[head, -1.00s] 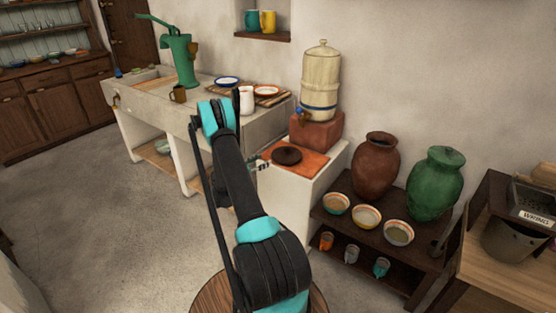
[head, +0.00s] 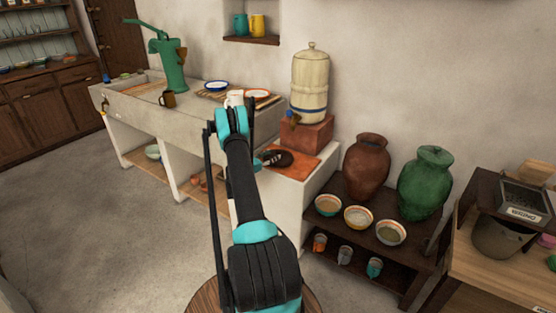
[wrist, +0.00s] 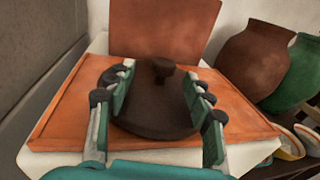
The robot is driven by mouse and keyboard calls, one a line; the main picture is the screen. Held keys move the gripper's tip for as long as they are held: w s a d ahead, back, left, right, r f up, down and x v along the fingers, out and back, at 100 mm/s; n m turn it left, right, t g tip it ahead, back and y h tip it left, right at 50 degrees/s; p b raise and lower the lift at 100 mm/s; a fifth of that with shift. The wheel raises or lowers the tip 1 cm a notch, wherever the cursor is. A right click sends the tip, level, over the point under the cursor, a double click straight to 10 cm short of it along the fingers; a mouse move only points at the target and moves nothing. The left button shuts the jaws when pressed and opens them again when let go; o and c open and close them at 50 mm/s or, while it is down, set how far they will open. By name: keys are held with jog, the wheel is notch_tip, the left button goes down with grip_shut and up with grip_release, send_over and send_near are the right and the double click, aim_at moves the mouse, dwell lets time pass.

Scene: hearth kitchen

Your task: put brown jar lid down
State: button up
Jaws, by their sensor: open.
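The brown jar lid (head: 279,158) is a dark brown disc with a small knob, best seen in the wrist view (wrist: 157,112). It lies knob up on an orange tile (head: 297,166), which also shows in the wrist view (wrist: 62,108). My gripper (wrist: 157,92) is open, with one finger on each side of the lid. I cannot tell whether the fingers touch it. In the head view my gripper (head: 268,160) is at the lid's left edge, partly hidden by my arm. The brown jar (head: 367,168) stands to the right on a dark shelf.
A water filter (head: 309,85) on a red block (head: 306,135) stands just behind the tile. A green jar (head: 425,185) and several bowls share the dark shelf (head: 345,225).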

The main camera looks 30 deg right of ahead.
aim_at(276, 153)
jog(key=x, duration=0.4)
jog(key=shift+s+d+r, duration=0.15)
jog(key=shift+d, duration=0.15)
jog(key=shift+c, duration=0.4)
grip_shut()
